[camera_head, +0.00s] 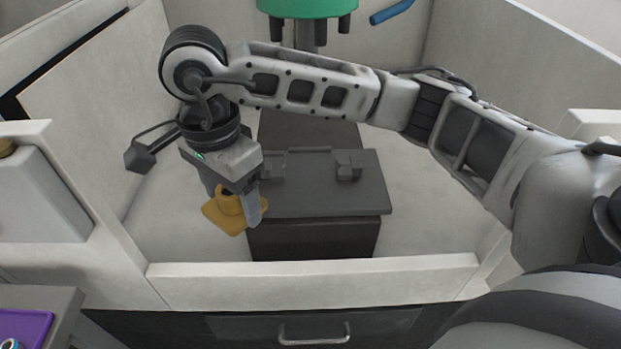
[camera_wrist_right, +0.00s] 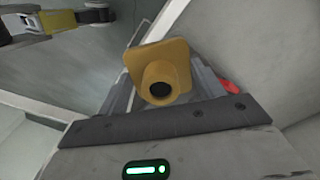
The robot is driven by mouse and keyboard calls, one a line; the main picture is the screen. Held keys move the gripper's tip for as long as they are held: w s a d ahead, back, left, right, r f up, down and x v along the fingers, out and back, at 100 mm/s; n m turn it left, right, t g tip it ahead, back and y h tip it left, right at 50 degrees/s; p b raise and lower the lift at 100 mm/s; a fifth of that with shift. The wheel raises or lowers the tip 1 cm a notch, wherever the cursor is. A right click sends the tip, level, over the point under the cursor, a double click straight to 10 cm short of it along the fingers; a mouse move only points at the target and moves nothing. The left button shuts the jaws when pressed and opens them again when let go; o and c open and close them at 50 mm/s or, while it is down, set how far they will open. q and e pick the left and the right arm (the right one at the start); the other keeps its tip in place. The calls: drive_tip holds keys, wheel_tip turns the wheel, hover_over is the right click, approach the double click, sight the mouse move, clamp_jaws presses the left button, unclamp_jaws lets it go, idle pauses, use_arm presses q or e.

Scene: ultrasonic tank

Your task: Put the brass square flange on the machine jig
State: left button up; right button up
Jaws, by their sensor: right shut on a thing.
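The brass square flange (camera_head: 222,217) is yellow-gold, with a square plate and a round hub. My right gripper (camera_head: 240,205) is shut on it and holds it in the air to the left of the dark jig block, near its front left corner. In the right wrist view the flange (camera_wrist_right: 158,72) shows its hub with a dark bore, between the fingers. The machine jig (camera_head: 320,200) is a dark grey plate on a block, with small raised blocks on top. The gripper hides part of its left side. My left gripper is not in view.
Pale walls enclose the tank, with a low front wall (camera_head: 310,270) before the jig. A green machine head (camera_head: 306,8) hangs above the back. A white container (camera_head: 35,195) stands at the left, and a purple tray (camera_head: 25,328) is at the lower left.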

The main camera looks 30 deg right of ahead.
drive_tip(key=m, duration=0.3)
drive_tip(key=d+m+b, duration=0.1)
drive_tip(key=m, duration=0.2)
drive_tip(key=d+r+m, duration=0.1)
drive_tip(key=m, duration=0.2)
drive_tip(key=shift+w+d+r, duration=0.1)
drive_tip(key=shift+w+d, duration=0.15)
drive_tip(key=m, duration=0.1)
drive_tip(key=d+m+b, duration=0.1)
drive_tip(key=m, duration=0.3)
drive_tip(key=shift+d+r, duration=0.2)
drive_tip(key=shift+r, duration=0.15)
drive_tip(key=d+m+b, duration=0.1)
drive_tip(key=m, duration=1.3)
hover_over(311, 175)
drive_tip(key=a, duration=0.1)
drive_tip(key=f, duration=0.4)
drive_tip(key=s+f, duration=0.1)
drive_tip(key=f, duration=0.1)
drive_tip(key=shift+a+b, duration=0.1)
drive_tip(key=shift+b, duration=0.2)
drive_tip(key=shift+w+d+f, duration=0.25)
drive_tip(key=shift+f, duration=0.2)
drive_tip(key=f, duration=0.3)
drive_tip(key=shift+w+d, duration=0.15)
drive_tip(key=shift+d, duration=0.2)
drive_tip(key=shift+f+p, duration=0.3)
drive_tip(key=shift+f, duration=0.15)
